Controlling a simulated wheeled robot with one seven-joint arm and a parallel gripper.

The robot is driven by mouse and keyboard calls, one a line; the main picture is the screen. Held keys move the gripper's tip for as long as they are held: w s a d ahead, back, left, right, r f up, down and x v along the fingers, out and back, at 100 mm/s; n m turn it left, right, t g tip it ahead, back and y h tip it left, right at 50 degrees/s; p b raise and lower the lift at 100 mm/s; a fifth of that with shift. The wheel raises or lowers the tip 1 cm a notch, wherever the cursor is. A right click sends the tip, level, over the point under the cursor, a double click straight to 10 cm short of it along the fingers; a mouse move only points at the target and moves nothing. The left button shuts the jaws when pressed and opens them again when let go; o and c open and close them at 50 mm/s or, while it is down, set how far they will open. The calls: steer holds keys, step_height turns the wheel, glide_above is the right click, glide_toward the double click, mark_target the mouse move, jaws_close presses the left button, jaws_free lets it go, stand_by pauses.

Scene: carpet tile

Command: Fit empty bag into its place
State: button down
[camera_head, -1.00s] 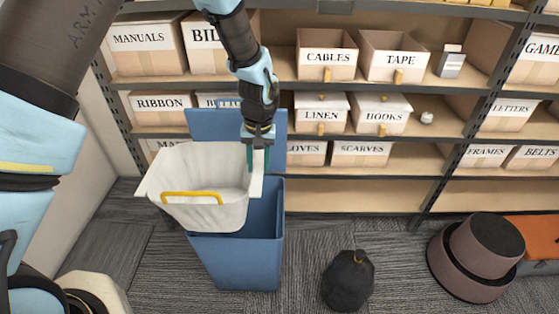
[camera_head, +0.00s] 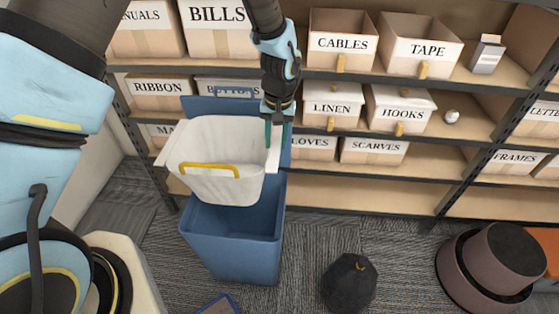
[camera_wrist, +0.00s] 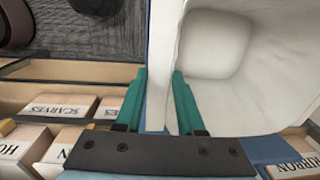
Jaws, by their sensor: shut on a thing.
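The empty bag (camera_head: 225,150) is a white, open-topped liner with a yellow handle on its front. It hangs above the blue bin (camera_head: 232,240), overlapping its back part in the head view. My gripper (camera_head: 278,140) is shut on the bag's right rim. In the wrist view my gripper (camera_wrist: 160,100) has its green fingers on either side of the rim, and the bag's empty inside (camera_wrist: 225,60) shows. The bin stands on the floor with its lid (camera_head: 285,115) raised at the back. The bin's mouth shows partly below the bag.
Shelves with labelled boxes, such as LINEN (camera_head: 332,105) and SCARVES (camera_head: 373,150), stand behind the bin. A tied black bag (camera_head: 349,285) and a brown round container (camera_head: 495,258) are on the carpet to the right. Carpet between bin and black bag is clear.

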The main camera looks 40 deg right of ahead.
step_height(320, 180, down, 9)
steer(key=b, duration=0.9)
steer(key=shift+f, duration=0.15)
steer(key=shift+s, duration=0.1)
steer(key=shift+s+a+f+b, duration=0.15)
steer(key=shift+f+b, duration=0.45)
steer(key=shift+f, duration=0.4)
step_height(320, 180, down, 10)
steer(key=b, duration=0.6)
steer(key=shift+w+d, duration=0.35)
steer(key=shift+w, duration=0.05)
stand_by(4.0)
